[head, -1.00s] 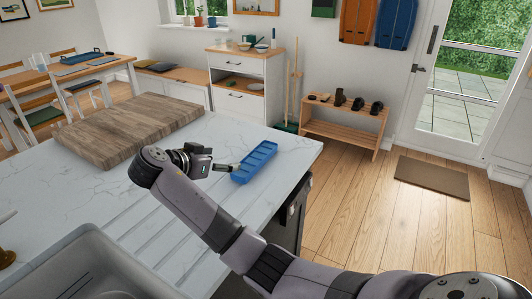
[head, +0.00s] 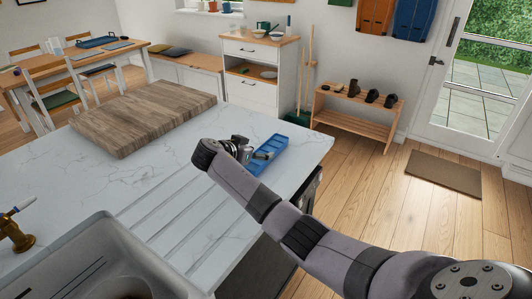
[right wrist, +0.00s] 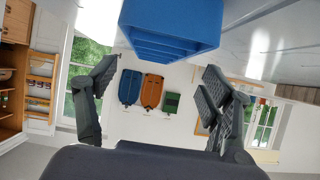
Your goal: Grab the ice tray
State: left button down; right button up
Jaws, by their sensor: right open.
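The blue ice tray (head: 272,152) lies on the white marble counter near its right edge. It has a row of open compartments. In the right wrist view the tray (right wrist: 170,40) shows at the top middle, in line with the gap between my fingers. My right gripper (head: 257,155) is low over the counter, right beside the left side of the tray. Its fingers (right wrist: 158,76) are spread wide with nothing held between them. In the head view the gripper hides a little of the tray's near side. My left gripper is not in view.
A thick wooden board (head: 145,115) lies on the counter behind and left of the gripper. A sink (head: 100,265) and a brass tap (head: 15,235) are at the front left. Counter between sink and board is clear. A shoe bench (head: 355,115) stands on the floor beyond.

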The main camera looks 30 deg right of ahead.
aim_at(265, 151)
jog(key=x, duration=0.2)
jog(key=p+x, duration=0.1)
jog(key=x, duration=0.2)
jog(key=shift+s+f, duration=0.15)
jog(key=shift+s, duration=0.1)
jog(key=shift+a, duration=0.1)
jog(key=shift+c, duration=0.5)
jog(key=c, duration=1.4)
